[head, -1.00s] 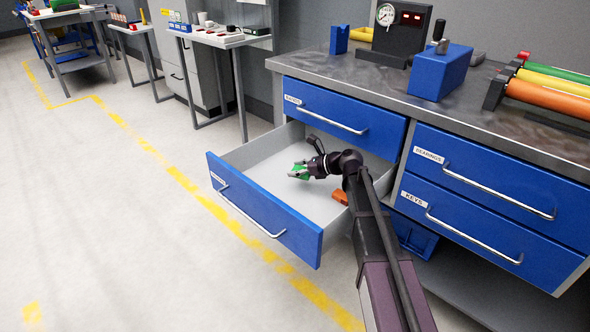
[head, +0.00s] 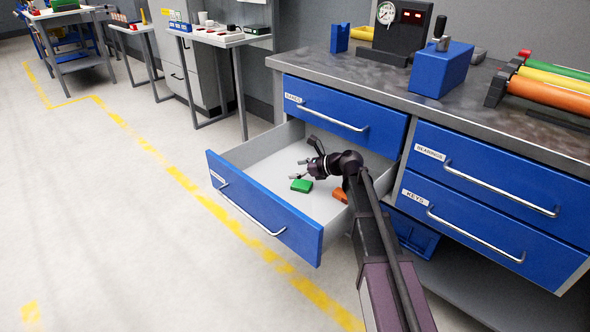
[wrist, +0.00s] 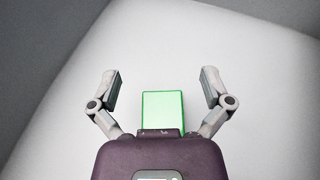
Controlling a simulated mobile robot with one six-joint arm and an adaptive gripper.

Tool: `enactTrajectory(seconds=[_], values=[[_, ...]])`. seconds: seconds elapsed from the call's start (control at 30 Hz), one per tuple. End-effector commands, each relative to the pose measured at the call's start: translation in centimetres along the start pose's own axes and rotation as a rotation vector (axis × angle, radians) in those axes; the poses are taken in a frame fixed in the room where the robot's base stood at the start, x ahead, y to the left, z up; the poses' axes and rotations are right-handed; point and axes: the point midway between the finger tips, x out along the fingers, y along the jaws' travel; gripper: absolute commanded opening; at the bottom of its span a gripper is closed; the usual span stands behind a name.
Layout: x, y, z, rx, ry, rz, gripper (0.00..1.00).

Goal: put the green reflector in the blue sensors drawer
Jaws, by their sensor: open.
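The green reflector (head: 301,186) lies on the light floor of the open blue drawer (head: 262,218). The label on this drawer's front is too small to read. My gripper (head: 299,169) is inside the drawer, open and empty, close to the reflector. In the wrist view the reflector (wrist: 163,110) shows between the two spread fingers of my gripper (wrist: 160,92), with a gap on each side. Its near end is hidden by the gripper body.
An orange block (head: 340,196) lies in the same drawer, near its right wall. Closed drawers labelled bearings (head: 485,190) and keys (head: 462,232) are to the right. Above is another closed drawer (head: 343,113). The drawer floor left of the reflector is clear.

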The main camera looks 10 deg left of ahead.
Motion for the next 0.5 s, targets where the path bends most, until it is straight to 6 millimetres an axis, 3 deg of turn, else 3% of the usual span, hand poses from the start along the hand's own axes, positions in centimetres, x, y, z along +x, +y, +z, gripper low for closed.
enactTrajectory(seconds=[0.5], values=[[-0.39, 0.02, 0.68, 0.0, 0.0, -0.001, 1.0]])
